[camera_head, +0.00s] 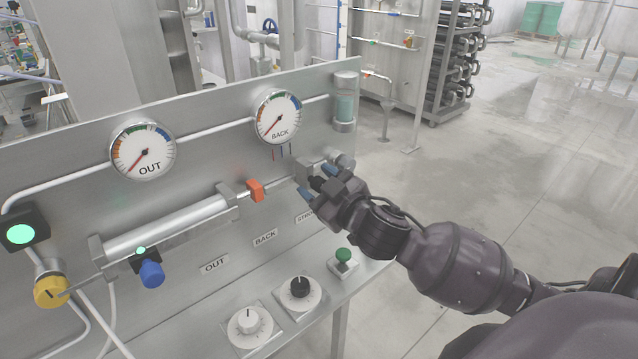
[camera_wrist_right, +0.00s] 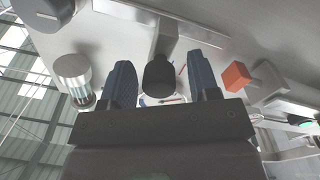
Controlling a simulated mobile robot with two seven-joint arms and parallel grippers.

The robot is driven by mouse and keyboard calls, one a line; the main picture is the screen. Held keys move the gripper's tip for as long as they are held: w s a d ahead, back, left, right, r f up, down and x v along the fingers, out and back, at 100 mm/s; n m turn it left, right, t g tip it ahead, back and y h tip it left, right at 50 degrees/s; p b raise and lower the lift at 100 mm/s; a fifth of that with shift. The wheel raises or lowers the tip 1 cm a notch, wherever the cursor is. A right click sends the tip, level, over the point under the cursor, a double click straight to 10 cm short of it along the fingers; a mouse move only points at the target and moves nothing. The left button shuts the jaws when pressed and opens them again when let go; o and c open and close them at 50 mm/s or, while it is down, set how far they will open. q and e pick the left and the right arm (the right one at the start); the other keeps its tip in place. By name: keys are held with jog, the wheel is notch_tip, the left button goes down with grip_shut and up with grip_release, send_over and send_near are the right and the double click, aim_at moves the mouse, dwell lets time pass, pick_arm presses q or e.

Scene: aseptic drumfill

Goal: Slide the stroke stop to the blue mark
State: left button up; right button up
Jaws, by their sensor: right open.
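The stroke stop appears to be a grey block (camera_head: 304,171) on the rail at the right end of the cylinder, with a black knob (camera_wrist_right: 158,76) facing my right wrist. Small coloured marks (camera_head: 283,152) stand on the panel below the BACK gauge; which one is blue is too small to tell surely. My right gripper (camera_head: 317,184) is at the stop, partly hiding it. In the right wrist view its blue-grey fingers (camera_wrist_right: 160,82) are open, one on each side of the knob, with gaps visible. My left gripper is not in view.
An orange block (camera_head: 255,190) sits on the rod left of the stop. The cylinder (camera_head: 168,228) lies further left. A clear canister (camera_head: 345,104) stands at the panel's right edge.

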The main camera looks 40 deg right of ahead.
jog(key=shift+c, duration=0.4)
grip_shut()
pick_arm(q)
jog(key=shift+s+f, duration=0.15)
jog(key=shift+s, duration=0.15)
pick_arm(e)
jog(key=shift+a, duration=0.1)
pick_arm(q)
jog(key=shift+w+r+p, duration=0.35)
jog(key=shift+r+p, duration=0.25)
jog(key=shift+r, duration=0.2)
pick_arm(e)
jog(key=shift+s+a, duration=0.1)
jog(key=shift+a, duration=0.8)
jog(key=shift+o, duration=0.4)
grip_release()
